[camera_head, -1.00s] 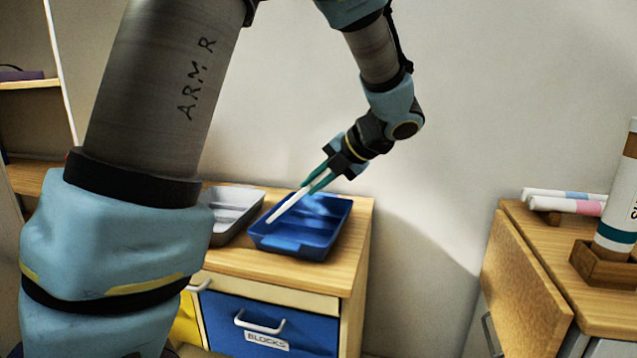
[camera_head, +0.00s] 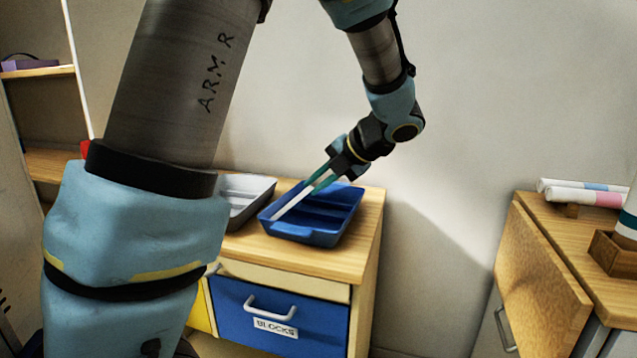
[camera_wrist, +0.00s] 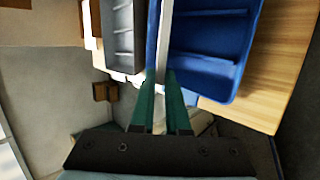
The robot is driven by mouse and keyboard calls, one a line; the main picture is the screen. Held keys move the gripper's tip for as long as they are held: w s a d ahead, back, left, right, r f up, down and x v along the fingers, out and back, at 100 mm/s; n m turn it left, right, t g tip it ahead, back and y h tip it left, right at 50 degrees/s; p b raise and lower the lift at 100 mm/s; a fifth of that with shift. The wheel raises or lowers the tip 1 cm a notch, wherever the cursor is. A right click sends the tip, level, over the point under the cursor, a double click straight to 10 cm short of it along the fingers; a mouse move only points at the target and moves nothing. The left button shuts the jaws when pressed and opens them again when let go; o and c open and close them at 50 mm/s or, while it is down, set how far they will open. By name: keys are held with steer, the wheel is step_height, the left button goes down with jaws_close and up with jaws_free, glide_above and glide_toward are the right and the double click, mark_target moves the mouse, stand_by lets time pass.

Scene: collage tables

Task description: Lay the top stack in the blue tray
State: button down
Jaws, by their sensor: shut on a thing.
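My gripper (camera_head: 318,183) is shut on a thin, long white thing (camera_head: 293,200), probably the stack seen edge-on. The wrist view shows this white strip (camera_wrist: 164,38) running out between the two green fingers (camera_wrist: 160,76). The blue tray (camera_head: 308,236) stands on the wooden cabinet top. The white thing slants down across the tray's left part; I cannot tell whether it touches the tray. In the wrist view the tray (camera_wrist: 215,55) lies mostly right of the strip, with a narrow blue band to its left. No other stack shows in the tray.
A grey tray (camera_head: 240,212) stands close to the left of the blue tray. Below is a blue drawer (camera_head: 280,316) labelled BLOCKS. At right, a wooden table carries white rolls (camera_head: 582,196) and a wooden holder (camera_head: 612,254). The wall is close behind the cabinet.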

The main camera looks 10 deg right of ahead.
steer(key=shift+c, duration=2.1)
jaws_free()
steer(key=w+d+p+v, duration=0.1)
steer(key=p+v, duration=0.5)
steer(key=v, duration=0.3)
steer(key=shift+w, duration=0.2)
steer(key=shift+d, duration=0.1)
steer(key=shift+r, duration=0.1)
step_height(320, 180, up, 7)
steer(key=s+d+p, duration=0.1)
steer(key=p, duration=0.5)
steer(key=shift+d, duration=0.4)
